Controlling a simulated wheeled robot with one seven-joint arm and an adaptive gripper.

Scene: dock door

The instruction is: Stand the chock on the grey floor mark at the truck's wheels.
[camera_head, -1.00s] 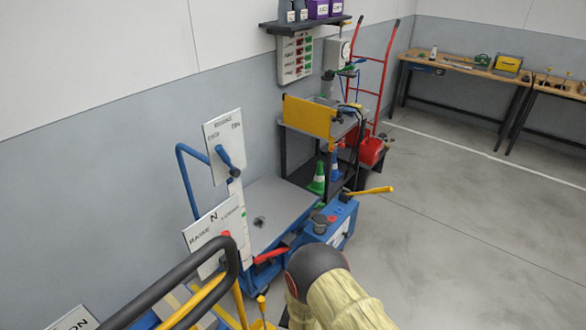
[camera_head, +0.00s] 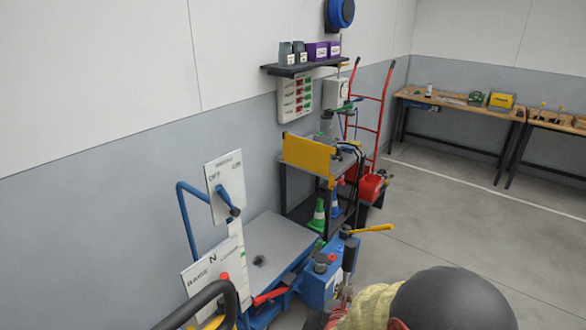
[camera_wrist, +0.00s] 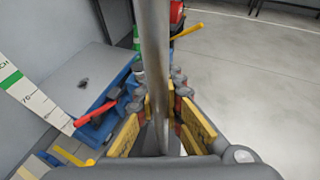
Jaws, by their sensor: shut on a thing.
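My gripper (camera_wrist: 160,125) has its yellow-padded fingers closed around a grey upright rod (camera_wrist: 154,60) in the wrist view. In the head view a dark grip (camera_head: 349,255) on a thin shaft stands up beside my arm, and the gripper there is mostly hidden by the arm. The rod's lower end is hidden, so I cannot tell whether it is the chock's handle. No chock body, grey floor mark or truck wheel can be made out in either view.
A blue lift table (camera_head: 275,245) with white lever panels stands at the wall, left of my arm. Behind it are a dark cart (camera_head: 325,165), green cone (camera_head: 317,215), red hand truck (camera_head: 367,120) and workbenches (camera_head: 460,105). The floor (camera_head: 480,215) at right is open.

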